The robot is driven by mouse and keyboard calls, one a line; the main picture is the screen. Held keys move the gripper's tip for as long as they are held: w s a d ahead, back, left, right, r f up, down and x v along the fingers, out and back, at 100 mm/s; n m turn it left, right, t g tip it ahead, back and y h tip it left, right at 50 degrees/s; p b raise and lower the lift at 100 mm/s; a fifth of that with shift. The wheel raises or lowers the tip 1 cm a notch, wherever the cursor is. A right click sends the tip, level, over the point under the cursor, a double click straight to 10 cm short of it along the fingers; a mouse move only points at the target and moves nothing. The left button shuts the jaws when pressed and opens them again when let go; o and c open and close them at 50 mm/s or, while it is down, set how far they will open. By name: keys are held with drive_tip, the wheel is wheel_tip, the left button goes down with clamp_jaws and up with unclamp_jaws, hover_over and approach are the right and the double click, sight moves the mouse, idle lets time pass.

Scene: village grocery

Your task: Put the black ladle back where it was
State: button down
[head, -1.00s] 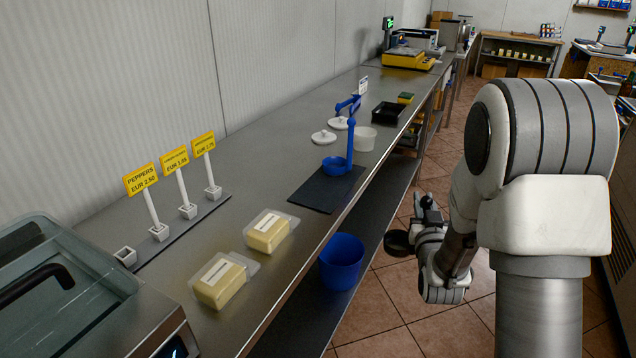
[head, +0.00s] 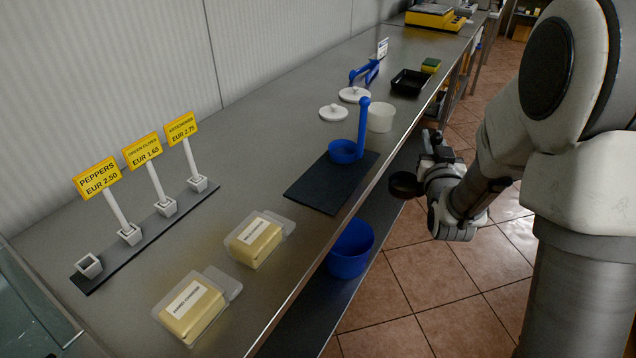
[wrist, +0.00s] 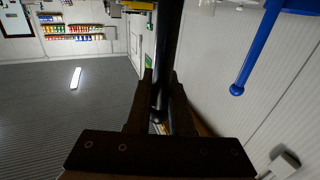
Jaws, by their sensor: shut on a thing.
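My gripper (head: 428,170) is beside the counter's right edge, shut on the black ladle. The ladle's round dark bowl (head: 404,184) shows to the left of the gripper, over the floor. In the wrist view the ladle's black handle (wrist: 168,50) runs between the two fingers (wrist: 160,100). A blue ladle (head: 344,152) stands upright on a dark mat (head: 316,190) on the counter. More blue handled items (head: 366,73) lie farther back.
The steel counter (head: 240,190) holds two tubs (head: 256,240), a price-sign rail (head: 150,228), white lids (head: 333,112), a white pot (head: 381,117) and a black tray (head: 410,81). A blue bucket (head: 350,250) is on the shelf below. The tiled floor (head: 420,275) at right is open.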

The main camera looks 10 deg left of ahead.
drive_tip(key=s+a+r+n+y+b, duration=0.1)
drive_tip(key=s+a+r+y, duration=0.2)
drive_tip(key=r, duration=0.4)
drive_tip(key=s+a+r+n, duration=0.1)
drive_tip(key=s+a+r, duration=0.2)
drive_tip(key=a+r, duration=0.3)
drive_tip(key=w+a+f+b, duration=0.2)
drive_tip(key=a+f+b, duration=0.1)
drive_tip(key=a+f, duration=0.7)
drive_tip(key=shift+w+a+f+g, duration=0.2)
drive_tip(key=shift+a+f+g, duration=0.1)
drive_tip(key=shift+a, duration=0.2)
drive_tip(key=shift+f+b, duration=0.25)
drive_tip(key=shift+b, duration=0.2)
drive_tip(key=c, duration=0.8)
unclamp_jaws()
drive_tip(key=shift+r, duration=0.1)
